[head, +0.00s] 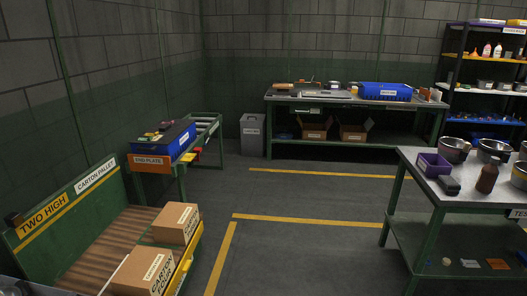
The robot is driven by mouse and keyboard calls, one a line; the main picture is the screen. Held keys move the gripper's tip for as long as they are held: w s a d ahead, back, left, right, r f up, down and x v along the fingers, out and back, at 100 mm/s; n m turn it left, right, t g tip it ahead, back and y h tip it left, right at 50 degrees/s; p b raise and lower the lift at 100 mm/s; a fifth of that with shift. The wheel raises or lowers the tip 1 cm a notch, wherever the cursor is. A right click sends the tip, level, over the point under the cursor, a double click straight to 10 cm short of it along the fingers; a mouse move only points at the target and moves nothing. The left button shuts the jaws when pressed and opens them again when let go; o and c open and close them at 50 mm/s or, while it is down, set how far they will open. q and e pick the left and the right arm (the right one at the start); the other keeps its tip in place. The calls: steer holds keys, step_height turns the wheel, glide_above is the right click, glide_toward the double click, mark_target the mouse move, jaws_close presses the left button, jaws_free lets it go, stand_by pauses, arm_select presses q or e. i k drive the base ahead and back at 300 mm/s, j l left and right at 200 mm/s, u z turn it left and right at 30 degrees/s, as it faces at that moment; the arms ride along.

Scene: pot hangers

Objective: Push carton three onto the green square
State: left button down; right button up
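Two brown cardboard cartons stand on the slatted wooden carton pallet (105,252) at the lower left in the head view. The farther carton (172,224) sits near the pallet's right side. The nearer carton (138,276) is at the bottom edge and partly cut off. Both have white labels, and the nearer one has large dark lettering on its side. Neither gripper is in view.
A green back board with "TWO HIGH" (45,214) edges the pallet, and a yellow rail (190,258) runs along its right. A roller stand with a blue bin (176,139) is behind. Workbenches stand at the back and right. The yellow-lined floor (300,250) between is clear.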

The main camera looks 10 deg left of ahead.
mark_target(176, 224)
steer(key=i+l+u, duration=0.15)
steer(key=i, duration=0.7)
steer(key=i+l+u, duration=0.1)
steer(key=i, duration=0.7)
